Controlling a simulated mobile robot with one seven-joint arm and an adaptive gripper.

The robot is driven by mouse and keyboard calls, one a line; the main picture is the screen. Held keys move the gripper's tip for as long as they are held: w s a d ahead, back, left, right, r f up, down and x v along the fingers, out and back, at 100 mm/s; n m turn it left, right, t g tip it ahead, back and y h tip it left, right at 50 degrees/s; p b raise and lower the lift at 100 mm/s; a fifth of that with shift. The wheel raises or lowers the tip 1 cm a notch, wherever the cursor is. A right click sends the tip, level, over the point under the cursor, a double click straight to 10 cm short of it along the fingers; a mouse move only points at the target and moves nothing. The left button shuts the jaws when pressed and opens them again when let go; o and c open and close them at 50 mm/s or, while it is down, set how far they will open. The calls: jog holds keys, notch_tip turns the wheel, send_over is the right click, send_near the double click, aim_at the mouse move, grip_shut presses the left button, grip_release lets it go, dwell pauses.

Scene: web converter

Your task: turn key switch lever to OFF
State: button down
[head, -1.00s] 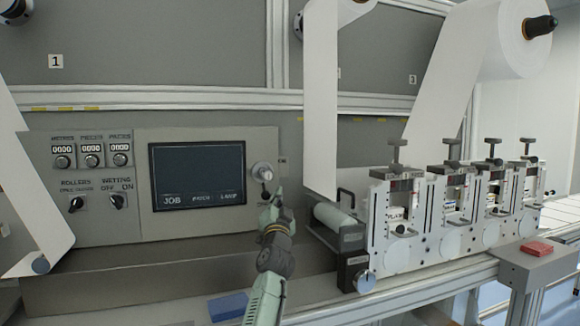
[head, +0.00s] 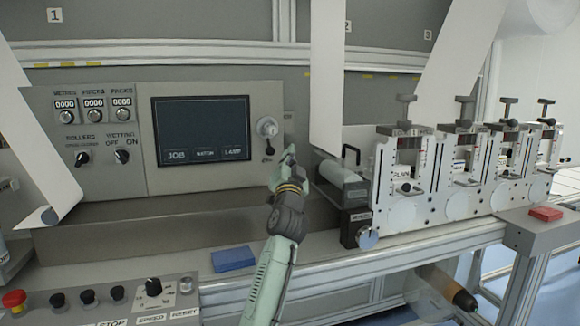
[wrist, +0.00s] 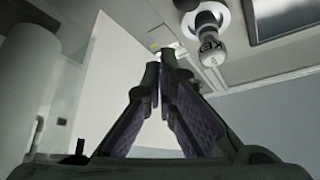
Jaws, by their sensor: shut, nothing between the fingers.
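The key switch (head: 267,127) is a pale round knob at the right end of the grey control panel, just right of the screen. Its short dark lever (head: 269,149) hangs down below the knob. In the wrist view the switch (wrist: 209,38), with letters beginning "KE" on its pale barrel, is at the top, right of my fingertips. My gripper (head: 289,153) is shut and empty, just right of and slightly below the lever. In the wrist view its fingertips (wrist: 161,52) meet and appear apart from the switch. OFF markings at the switch are not readable.
The dark screen (head: 202,128) is left of the switch. A hanging paper web (head: 326,80) and a roller unit (head: 342,178) stand close on the right. A blue block (head: 234,258) lies on the ledge. A red button (head: 14,299) is at lower left.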

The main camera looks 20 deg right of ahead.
jog(key=shift+s+a+f+b, duration=0.15)
jog(key=shift+s+a, duration=0.15)
jog(key=shift+s, duration=0.45)
jog(key=shift+s+a+b, duration=0.2)
jog(key=shift+s+a, duration=0.1)
jog(key=shift+s, duration=0.4)
jog(key=shift+s+a+f+b, duration=0.15)
jog(key=shift+s+a, duration=0.15)
jog(key=shift+s, duration=0.45)
